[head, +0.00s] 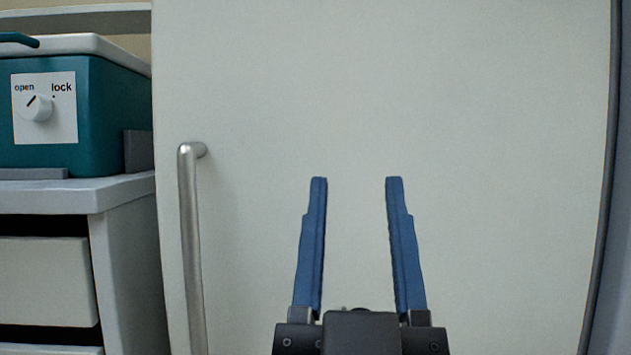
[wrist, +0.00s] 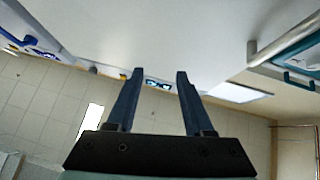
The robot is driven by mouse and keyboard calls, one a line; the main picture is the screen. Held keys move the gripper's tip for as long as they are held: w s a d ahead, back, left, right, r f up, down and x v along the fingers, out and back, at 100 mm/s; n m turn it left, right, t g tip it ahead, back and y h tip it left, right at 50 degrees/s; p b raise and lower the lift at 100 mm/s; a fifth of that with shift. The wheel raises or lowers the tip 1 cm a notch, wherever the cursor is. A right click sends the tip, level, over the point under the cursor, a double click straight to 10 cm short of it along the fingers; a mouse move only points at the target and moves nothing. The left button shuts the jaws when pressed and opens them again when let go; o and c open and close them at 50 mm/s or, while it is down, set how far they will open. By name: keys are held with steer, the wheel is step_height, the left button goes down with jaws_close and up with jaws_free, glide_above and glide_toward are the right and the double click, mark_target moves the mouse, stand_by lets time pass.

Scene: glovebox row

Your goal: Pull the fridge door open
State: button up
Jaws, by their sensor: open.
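The fridge door (head: 480,130) is a large pale panel that fills most of the head view, and it looks shut. Its vertical metal bar handle (head: 190,250) is on the door's left side; the lower end is cut off by the frame. The handle also shows at the upper right of the wrist view (wrist: 285,40). My gripper (head: 356,180) is open and empty, with two blue fingers pointing at the door. It is to the right of the handle and apart from it. The wrist view also shows the gripper (wrist: 159,74).
At the left, a teal box (head: 105,110) with a white lid and an open/lock dial (head: 38,107) stands on a grey counter (head: 75,193). A drawer (head: 45,280) is below it. A dark edge (head: 605,170) runs along the door's right side.

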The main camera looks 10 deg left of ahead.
steer(key=w+a+r+n+g+y+p, duration=0.1)
steer(key=w+a+g+y+p, duration=0.2)
steer(key=a+p, duration=0.35)
steer(key=n+g+y+p, duration=0.3)
steer(key=g+p, duration=0.4)
steer(key=p, duration=2.3)
glide_toward(189, 229)
steer(key=x, duration=1.1)
steer(key=shift+p, duration=0.35)
jaws_close()
